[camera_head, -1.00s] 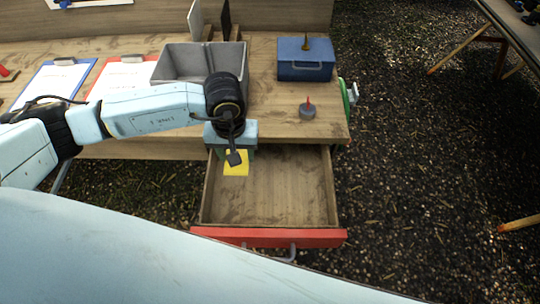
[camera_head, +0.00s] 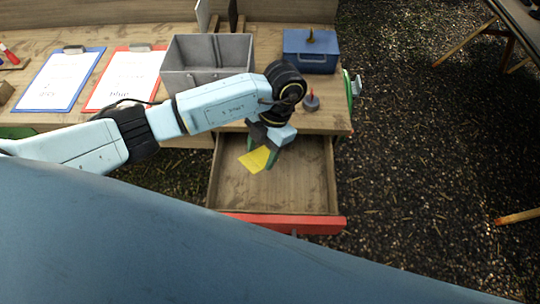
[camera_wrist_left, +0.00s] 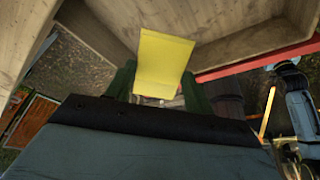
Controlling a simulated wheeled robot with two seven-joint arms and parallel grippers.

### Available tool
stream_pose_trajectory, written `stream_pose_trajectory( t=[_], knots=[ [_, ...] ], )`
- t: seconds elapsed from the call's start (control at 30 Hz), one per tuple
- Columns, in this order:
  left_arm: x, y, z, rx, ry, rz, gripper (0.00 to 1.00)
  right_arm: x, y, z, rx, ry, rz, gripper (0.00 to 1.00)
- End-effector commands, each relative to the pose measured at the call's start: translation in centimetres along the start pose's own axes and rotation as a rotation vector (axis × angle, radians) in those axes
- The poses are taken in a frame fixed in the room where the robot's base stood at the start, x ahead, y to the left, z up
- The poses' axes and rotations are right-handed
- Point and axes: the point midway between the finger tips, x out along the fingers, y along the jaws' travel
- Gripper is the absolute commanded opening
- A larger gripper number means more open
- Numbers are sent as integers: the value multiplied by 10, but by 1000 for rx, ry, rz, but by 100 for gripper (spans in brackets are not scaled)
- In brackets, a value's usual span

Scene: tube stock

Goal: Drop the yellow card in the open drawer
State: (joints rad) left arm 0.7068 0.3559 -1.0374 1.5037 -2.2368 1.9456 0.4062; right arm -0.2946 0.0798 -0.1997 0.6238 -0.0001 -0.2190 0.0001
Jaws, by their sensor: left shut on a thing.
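The yellow card (camera_head: 258,159) shows over the open drawer in the head view, tilted. My left gripper (camera_head: 268,155) is shut on it. In the left wrist view the card (camera_wrist_left: 162,60) stands up between the two green fingers of my left gripper (camera_wrist_left: 158,85). The open wooden drawer (camera_head: 312,180) has a red front (camera_head: 315,225) and its visible floor is bare. The wrist view shows a drawer wall (camera_wrist_left: 258,44) beyond the card. How high the card is above the drawer floor is hard to tell. My right gripper is not in view.
On the tabletop stand a grey bin (camera_head: 205,85), a blue box (camera_head: 310,60) and a small dark round object (camera_head: 311,103) with a red tip. Two clipboards, blue (camera_head: 62,107) and red (camera_head: 97,101), lie at the left. Dark gravel ground (camera_head: 410,160) lies right of the table.

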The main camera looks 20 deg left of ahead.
Motion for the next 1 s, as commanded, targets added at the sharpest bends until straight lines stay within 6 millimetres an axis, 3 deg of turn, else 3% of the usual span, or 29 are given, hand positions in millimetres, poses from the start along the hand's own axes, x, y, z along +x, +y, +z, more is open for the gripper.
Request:
stream_pose_trajectory(
  t=[0.3,0.5,0.77,1.0],
  knots=[
    [-1,-20,-2,-779,109,-336,32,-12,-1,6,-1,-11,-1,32],
    [-1,-30,-3,-1093,142,-499,32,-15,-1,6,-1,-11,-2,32],
    [2,-33,-2,-1209,150,-562,32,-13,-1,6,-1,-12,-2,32],
    [18,-33,4,-1206,150,-560,32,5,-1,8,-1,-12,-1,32]
  ],
)
